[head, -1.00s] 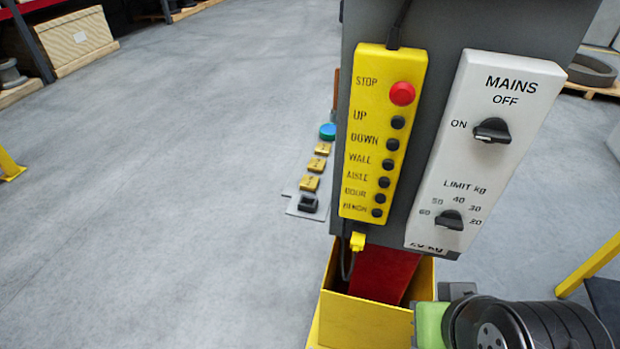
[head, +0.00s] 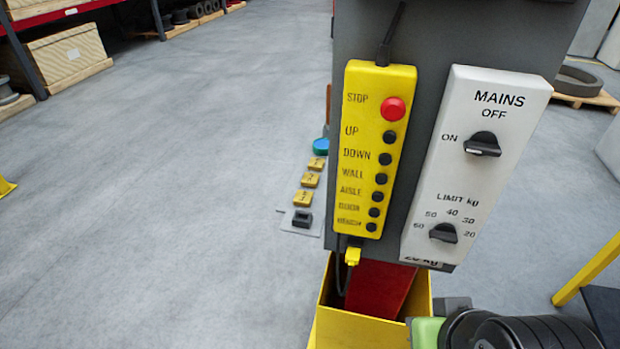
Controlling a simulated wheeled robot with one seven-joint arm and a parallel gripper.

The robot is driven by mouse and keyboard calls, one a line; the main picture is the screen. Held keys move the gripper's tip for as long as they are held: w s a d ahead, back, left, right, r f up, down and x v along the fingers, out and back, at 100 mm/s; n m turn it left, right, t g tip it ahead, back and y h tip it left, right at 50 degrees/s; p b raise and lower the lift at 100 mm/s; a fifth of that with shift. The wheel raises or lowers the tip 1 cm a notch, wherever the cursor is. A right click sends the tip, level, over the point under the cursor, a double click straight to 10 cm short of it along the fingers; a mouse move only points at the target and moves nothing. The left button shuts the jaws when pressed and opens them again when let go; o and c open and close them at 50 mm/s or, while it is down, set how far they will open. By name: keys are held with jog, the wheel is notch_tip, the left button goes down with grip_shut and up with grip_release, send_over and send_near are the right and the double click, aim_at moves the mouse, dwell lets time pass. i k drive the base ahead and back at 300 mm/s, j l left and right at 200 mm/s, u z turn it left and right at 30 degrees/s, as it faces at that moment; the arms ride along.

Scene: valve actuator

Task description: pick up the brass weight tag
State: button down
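Three small square gold-coloured tags lie in a row on a thin grey plate (head: 296,231) left of the dark column in the head view. They are the far tag (head: 317,163), the middle tag (head: 310,180) and the near tag (head: 303,198). They look like brass tags, but their dark markings are too small to read, so I cannot tell which is the weight tag. A small black block (head: 302,219) sits at the near end of the row. A blue-green round piece (head: 321,145) is at the far end, partly hidden. My gripper is not in view.
A yellow pendant (head: 360,205) with a red STOP button and a white MAINS panel (head: 480,170) are on the dark column (head: 424,90). A yellow bin (head: 352,332) stands below. A yellow bar (head: 588,268) is at right. Open floor (head: 170,190) lies left.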

aim_at(315, 164)
jog(key=j+u, duration=0.1)
jog(key=j, duration=0.45)
jog(key=i+j+u, duration=0.15)
jog(key=j, duration=0.35)
jog(key=i+j+u, duration=0.15)
jog(key=i+j, duration=0.15)
jog(key=j, duration=0.15)
jog(key=i+j+u, duration=0.15)
jog(key=i+j, duration=0.15)
jog(key=i+u, duration=0.2)
jog(key=i, duration=0.4)
jog(key=i+l+u, duration=0.2)
jog(key=i, duration=0.4)
